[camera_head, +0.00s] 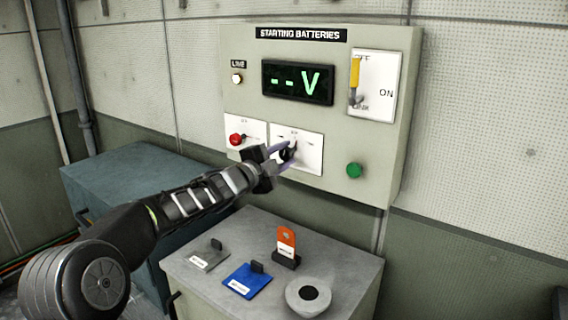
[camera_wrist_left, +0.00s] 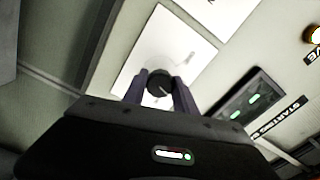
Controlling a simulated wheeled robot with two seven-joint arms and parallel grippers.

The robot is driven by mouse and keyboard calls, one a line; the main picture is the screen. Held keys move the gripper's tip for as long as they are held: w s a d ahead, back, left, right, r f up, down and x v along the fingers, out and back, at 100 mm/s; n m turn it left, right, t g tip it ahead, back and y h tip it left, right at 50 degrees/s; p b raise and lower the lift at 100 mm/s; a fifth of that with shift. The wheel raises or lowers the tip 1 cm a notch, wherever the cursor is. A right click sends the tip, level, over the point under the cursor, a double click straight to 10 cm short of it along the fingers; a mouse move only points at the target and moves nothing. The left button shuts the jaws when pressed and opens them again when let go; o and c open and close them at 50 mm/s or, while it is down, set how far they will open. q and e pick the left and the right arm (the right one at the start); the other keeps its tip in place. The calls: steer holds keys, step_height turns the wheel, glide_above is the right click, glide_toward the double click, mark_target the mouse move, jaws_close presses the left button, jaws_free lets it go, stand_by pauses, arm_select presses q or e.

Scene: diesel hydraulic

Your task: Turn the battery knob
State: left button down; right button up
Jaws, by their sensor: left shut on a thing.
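The battery knob (camera_head: 288,151) is a black round knob on a white plate (camera_head: 311,156) low on the grey "STARTING BATTERIES" panel. My left gripper (camera_head: 279,155) reaches in from the left and is shut on the knob. In the left wrist view the black knob (camera_wrist_left: 159,83), with a pale line on its face, sits between the two fingers (camera_wrist_left: 160,94). The fingers partly hide the knob and its plate markings in the head view. My right gripper is in neither view.
A red knob (camera_head: 236,139) is just left of the gripper. A green button (camera_head: 354,170), yellow-handled switch (camera_head: 355,72) and display reading "--V" (camera_head: 297,82) share the panel. Below, a grey cabinet (camera_head: 345,264) bears tags, including a blue one (camera_head: 247,280), and a round grey piece (camera_head: 308,297).

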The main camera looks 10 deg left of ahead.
arm_select(q)
steer(key=m+b, duration=0.3)
steer(key=m, duration=0.2)
steer(key=shift+f, duration=0.15)
steer(key=shift+m+b, duration=0.8)
steer(key=shift+m, duration=1.3)
steer(key=c, duration=1)
jaws_free()
steer(key=shift+o, duration=0.2)
